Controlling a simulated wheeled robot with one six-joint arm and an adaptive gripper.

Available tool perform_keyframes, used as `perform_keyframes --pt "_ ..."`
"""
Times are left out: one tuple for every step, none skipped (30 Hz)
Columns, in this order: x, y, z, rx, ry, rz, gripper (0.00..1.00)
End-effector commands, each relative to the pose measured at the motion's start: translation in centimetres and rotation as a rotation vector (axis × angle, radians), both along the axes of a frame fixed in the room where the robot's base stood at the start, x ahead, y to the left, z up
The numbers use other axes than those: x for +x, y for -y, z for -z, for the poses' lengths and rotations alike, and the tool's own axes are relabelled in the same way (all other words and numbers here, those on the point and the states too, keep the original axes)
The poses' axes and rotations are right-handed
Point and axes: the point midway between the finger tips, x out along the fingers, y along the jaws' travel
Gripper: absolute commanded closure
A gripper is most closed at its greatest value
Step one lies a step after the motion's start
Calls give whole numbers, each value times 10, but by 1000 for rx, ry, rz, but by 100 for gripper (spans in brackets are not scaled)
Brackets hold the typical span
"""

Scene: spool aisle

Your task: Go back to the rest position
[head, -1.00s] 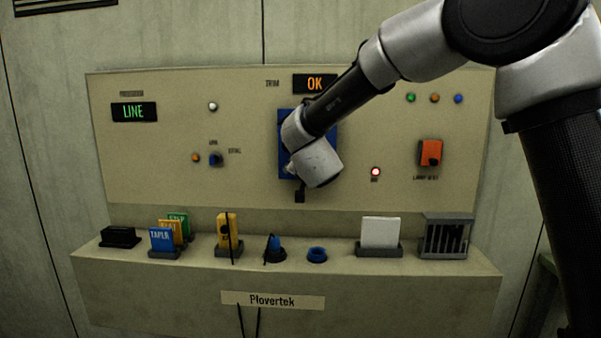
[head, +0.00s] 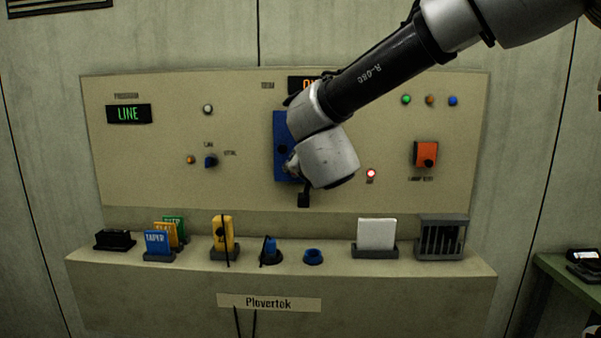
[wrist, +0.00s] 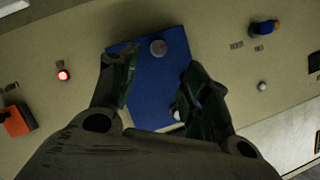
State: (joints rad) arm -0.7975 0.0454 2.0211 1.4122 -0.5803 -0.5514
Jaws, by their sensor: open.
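My gripper shows in the wrist view (wrist: 160,90) with its two fingers spread apart and nothing between them. Past the fingertips is the blue plate (wrist: 152,75) on the beige panel, with a grey knob on it. In the head view my arm comes in from the upper right, and my wrist covers part of the blue plate (head: 282,165). A small dark tip of the gripper (head: 303,200) shows below the wrist; the rest of the gripper is hidden there. I cannot tell whether the fingers touch the plate.
The beige panel (head: 150,180) has an orange switch (head: 425,154) and a lit red lamp (head: 371,174). The ledge below bears coloured cards (head: 157,242), a yellow device (head: 222,233), a white block (head: 376,234) and a dark rack (head: 442,237). A green table (head: 565,282) stands at right.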

Motion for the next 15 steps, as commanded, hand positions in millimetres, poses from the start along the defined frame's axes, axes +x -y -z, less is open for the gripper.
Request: perform_keyframes --pt "-2 0 0 0 0 0 52" --pt "-3 1 0 0 -1 -1 52" --pt "-3 1 0 0 -1 0 52" --pt "-3 1 0 0 -1 0 52" --pt "-3 1 0 0 -1 0 52" --pt "-3 1 0 0 -1 0 52" --pt "-3 1 0 0 -1 0 52" --pt "-3 1 0 0 -1 1 52" --pt "-3 1 0 1 -1 1 52" --pt "-3 1 0 3 -1 2 52" --pt "-3 0 0 13 -5 1 52" --pt "-4 -5 2 35 -19 -11 52" --pt "-6 -11 3 50 -30 -35 52" --pt "-8 -19 5 64 -41 -69 52" --pt "-13 -31 10 73 -63 -136 52"
